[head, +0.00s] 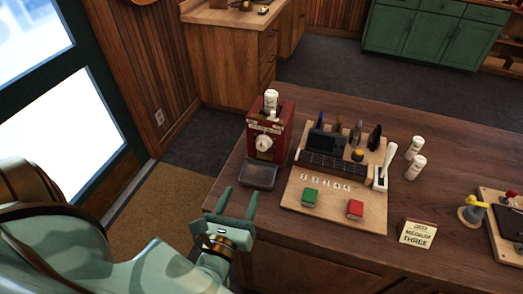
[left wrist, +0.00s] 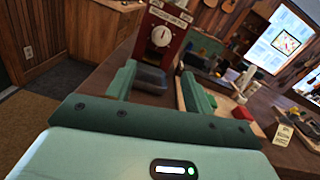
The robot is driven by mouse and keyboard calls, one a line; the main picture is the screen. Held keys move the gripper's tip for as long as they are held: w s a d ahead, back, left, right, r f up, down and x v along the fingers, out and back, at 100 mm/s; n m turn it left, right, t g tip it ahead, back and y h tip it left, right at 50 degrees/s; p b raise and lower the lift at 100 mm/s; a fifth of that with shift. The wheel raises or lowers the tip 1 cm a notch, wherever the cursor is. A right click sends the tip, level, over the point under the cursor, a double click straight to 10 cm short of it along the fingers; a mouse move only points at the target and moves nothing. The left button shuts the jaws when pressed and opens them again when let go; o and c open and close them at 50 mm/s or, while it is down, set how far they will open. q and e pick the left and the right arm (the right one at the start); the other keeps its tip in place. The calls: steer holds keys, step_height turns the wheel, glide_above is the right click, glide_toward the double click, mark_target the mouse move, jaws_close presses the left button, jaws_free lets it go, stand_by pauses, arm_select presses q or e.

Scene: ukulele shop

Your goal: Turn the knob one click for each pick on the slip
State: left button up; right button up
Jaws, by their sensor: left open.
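A dark red dispenser box (head: 281,133) stands on the wooden counter, with a white round knob (head: 264,142) on its front and a dark tray (head: 259,175) below. The knob also shows in the left wrist view (left wrist: 161,36), ahead of my fingers. A cream slip (head: 418,234) stands at the counter's front; its lower lines read "MEDIUM" and "THREE", and its top line is too small to read surely. My left gripper (head: 238,202) is open and empty, in front of and below the tray, apart from the knob. My right gripper is not in view.
A wooden board (head: 284,200) right of the dispenser holds a green block (head: 310,197), a red block (head: 355,209), letter tiles and several tools. A yellow-topped item (head: 473,210) stands at the right. The counter between board and slip is clear.

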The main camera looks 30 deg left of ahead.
arm_select(q)
glide_toward(261, 149)
steer(key=p+x, duration=0.1)
steer(key=x, duration=0.6)
steer(key=shift+w+r, duration=0.2)
steer(key=shift+w, duration=0.05)
steer(key=shift+w+a, duration=0.1)
steer(key=shift+w, duration=0.35)
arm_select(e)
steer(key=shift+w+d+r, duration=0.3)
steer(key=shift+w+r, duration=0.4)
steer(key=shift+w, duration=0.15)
arm_select(q)
steer(key=shift+c, duration=0.3)
steer(key=c, duration=0.9)
